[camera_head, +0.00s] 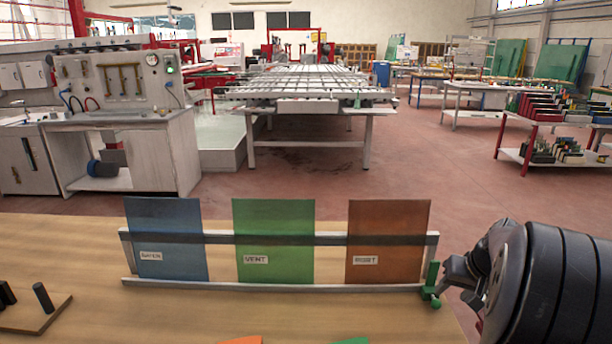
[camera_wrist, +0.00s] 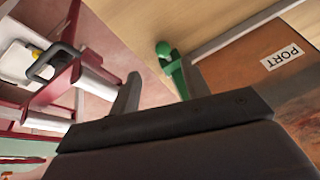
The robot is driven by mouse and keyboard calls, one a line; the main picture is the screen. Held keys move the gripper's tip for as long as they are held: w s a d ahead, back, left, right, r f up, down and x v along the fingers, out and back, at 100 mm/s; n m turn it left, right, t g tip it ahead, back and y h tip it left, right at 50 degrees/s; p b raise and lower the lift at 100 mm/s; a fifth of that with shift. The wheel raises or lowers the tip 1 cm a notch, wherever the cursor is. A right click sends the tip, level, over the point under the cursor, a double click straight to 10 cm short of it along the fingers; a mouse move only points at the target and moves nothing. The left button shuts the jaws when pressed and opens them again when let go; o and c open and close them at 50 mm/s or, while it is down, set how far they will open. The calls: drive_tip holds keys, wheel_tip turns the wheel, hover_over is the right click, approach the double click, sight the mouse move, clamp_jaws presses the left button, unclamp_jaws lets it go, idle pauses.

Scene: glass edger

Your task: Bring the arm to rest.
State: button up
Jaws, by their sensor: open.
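My gripper (camera_head: 452,278) is at the right end of a pale rack (camera_head: 270,288) on the wooden table, beside a green clamp-like piece (camera_head: 432,280). In the wrist view the two dark fingers of my gripper (camera_wrist: 160,75) stand apart, and the green piece (camera_wrist: 170,62) shows beyond them, close to the right finger. Whether they touch cannot be told. Nothing is seen held. The rack holds a blue panel (camera_head: 166,222), a green panel (camera_head: 273,222) and an orange panel (camera_head: 388,222) upright, behind a dark crossbar.
A wooden block with dark pegs (camera_head: 40,312) sits at the table's left. Small orange (camera_head: 240,340) and green (camera_head: 352,341) pieces show at the front edge. Beyond the table (camera_head: 60,240) are a control bench (camera_head: 130,140), a long roller table (camera_head: 310,85) and open red floor.

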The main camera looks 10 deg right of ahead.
sight(439, 302)
drive_tip(key=x, duration=0.6)
drive_tip(key=shift+w+a+f, duration=0.1)
drive_tip(key=shift+f, duration=0.1)
drive_tip(key=shift+w+a+f, duration=0.1)
drive_tip(key=shift+w+f, duration=0.05)
drive_tip(key=shift+w+a, duration=0.1)
drive_tip(key=shift+a, duration=0.45)
